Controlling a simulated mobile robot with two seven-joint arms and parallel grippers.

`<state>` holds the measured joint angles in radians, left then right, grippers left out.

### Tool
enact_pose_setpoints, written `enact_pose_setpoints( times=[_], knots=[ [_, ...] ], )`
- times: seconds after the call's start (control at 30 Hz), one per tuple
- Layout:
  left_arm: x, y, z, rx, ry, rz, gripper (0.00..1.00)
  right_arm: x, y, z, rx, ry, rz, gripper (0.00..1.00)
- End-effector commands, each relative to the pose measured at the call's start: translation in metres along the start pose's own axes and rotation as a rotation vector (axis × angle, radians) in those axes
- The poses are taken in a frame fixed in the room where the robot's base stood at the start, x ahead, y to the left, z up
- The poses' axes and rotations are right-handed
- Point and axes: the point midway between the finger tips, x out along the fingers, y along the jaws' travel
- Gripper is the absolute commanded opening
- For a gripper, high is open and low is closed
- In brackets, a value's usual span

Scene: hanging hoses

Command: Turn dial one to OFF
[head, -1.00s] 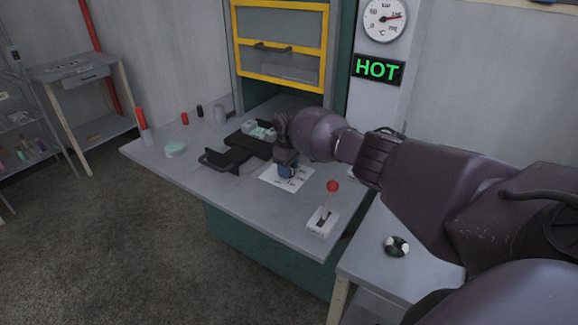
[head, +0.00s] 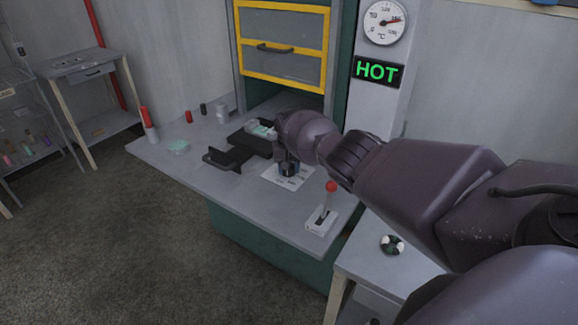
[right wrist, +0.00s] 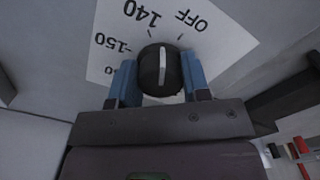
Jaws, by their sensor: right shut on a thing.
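A black round dial (right wrist: 160,72) with a white pointer line sits on a white printed card (right wrist: 215,40). The card reads OFF, 140 and -150. The pointer aims up in the right wrist view, between the 140 mark and the OFF mark. My right gripper (right wrist: 160,80) has its two blue fingers on either side of the dial and is shut on it. In the head view my right gripper (head: 288,168) reaches down to the card (head: 285,183) on the bench, hiding most of the dial. My left gripper is not in view.
A red-knobbed lever (head: 331,187) stands in front of the card. Black and grey equipment (head: 240,145) lies behind it to the left. A gauge (head: 385,22) and a green HOT sign (head: 377,72) are on the column. A black-and-white round object (head: 392,245) lies on the side table.

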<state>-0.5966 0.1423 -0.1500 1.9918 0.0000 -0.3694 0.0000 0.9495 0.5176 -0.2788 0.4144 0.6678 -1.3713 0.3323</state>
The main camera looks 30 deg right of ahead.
Motion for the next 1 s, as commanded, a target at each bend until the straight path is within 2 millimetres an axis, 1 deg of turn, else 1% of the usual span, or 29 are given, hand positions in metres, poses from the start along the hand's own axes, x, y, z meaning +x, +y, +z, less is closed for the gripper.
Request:
enact_pose_setpoints(
  times=[0.2,0.5,0.7,1.0],
  knots=[
    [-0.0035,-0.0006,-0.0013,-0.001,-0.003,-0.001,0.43,-0.0009,-0.0008,0.0,0.186,-0.001,-0.001,0.2],
    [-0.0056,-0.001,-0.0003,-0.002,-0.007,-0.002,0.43,-0.0008,-0.0014,-0.0006,0.364,0.001,-0.002,0.2],
    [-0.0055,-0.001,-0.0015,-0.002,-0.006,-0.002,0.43,-0.0008,-0.001,-0.0009,0.425,0.002,0.0,0.2],
    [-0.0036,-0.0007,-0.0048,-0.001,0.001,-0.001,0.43,-0.0008,-0.0009,-0.001,0.448,0.002,-0.001,0.2]
  ],
)
